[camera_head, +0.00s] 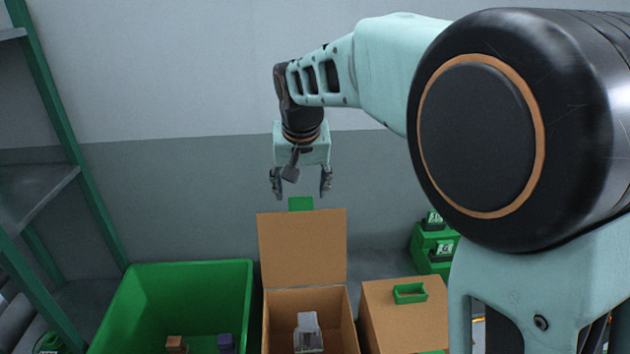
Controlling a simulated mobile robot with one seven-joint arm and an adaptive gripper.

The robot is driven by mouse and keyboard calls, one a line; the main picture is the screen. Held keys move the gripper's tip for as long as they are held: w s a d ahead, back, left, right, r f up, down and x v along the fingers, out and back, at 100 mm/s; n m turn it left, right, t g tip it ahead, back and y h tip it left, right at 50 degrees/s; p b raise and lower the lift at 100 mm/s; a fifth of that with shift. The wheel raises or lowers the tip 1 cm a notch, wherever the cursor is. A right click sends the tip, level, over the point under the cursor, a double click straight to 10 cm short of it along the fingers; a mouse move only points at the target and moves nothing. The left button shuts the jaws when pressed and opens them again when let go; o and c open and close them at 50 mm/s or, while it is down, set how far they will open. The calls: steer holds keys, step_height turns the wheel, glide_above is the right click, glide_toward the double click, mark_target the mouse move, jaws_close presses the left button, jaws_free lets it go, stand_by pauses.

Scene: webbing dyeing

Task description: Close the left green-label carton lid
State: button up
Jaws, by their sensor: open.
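The left carton (342,307) is brown and stands open at the bottom centre. Its lid (302,248) stands up at the back of the carton, and a green label tab (301,203) shows at the lid's top edge. A clear, whitish item (309,333) sits inside the carton. My gripper (300,188) points down with its two fingers spread and nothing between them. It appears just above the lid's top edge and the green tab in the picture. I cannot tell its depth relative to the lid, and I see no clear contact.
A green bin (188,270) with small brown and purple items stands to the left. A closed brown carton (380,318) with a green frame on top is close at the right. Green boxes (433,245) stand behind it. A green-framed shelf (62,130) is at far left.

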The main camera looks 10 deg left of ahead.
mark_target(301, 198)
steer(key=shift+x, duration=1.95)
jaws_close()
